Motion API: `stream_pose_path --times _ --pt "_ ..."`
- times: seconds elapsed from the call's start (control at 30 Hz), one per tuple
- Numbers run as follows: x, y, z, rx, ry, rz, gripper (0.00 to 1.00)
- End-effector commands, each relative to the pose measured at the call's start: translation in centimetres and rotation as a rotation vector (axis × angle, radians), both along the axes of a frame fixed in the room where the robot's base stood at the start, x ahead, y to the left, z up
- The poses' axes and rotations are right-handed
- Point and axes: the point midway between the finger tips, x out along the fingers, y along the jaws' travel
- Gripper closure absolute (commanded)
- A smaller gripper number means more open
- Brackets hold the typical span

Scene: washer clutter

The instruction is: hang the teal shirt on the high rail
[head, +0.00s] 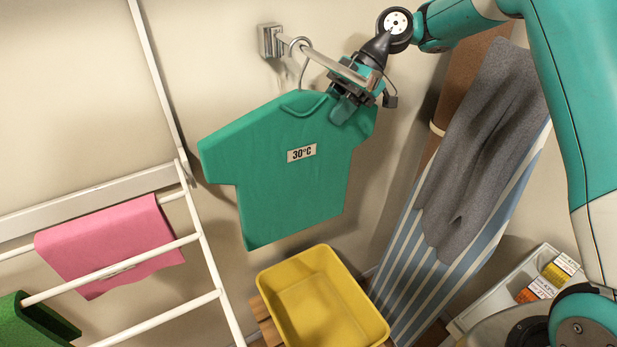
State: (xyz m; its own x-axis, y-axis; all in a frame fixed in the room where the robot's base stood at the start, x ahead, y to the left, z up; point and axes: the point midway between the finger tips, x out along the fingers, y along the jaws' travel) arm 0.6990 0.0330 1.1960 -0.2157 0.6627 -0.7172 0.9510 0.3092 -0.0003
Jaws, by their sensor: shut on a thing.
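The teal shirt (290,185) with a "30°C" label hangs upright, slightly tilted, in the head view. The high rail (325,62) is a short metal bar that juts from a wall bracket. A hanger hook (299,46) shows around the rail near the bracket, above the shirt's neck. My gripper (347,106) is shut on the shirt at its right shoulder, just below the rail's outer end. The fingertips are partly hidden against the teal cloth, and I cannot tell whether the hook bears the shirt's weight.
A white drying rack (205,240) with a pink cloth (110,245) and a green cloth (35,322) stands at left. A yellow basin (318,300) lies below the shirt. A striped ironing board (410,270) with a grey garment (480,150) leans at right, near a box tray (500,295).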

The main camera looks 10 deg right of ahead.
Motion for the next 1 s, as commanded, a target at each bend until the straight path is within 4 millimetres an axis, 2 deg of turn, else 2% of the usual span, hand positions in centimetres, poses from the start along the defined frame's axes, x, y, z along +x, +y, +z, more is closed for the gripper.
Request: stream_pose_path --times 0.67,1.0 --pt "0.3 -1.0 3.7 0.000 -0.001 -0.001 1.00" --pt "0.3 -1.1 3.8 0.000 -0.001 -0.001 1.00"
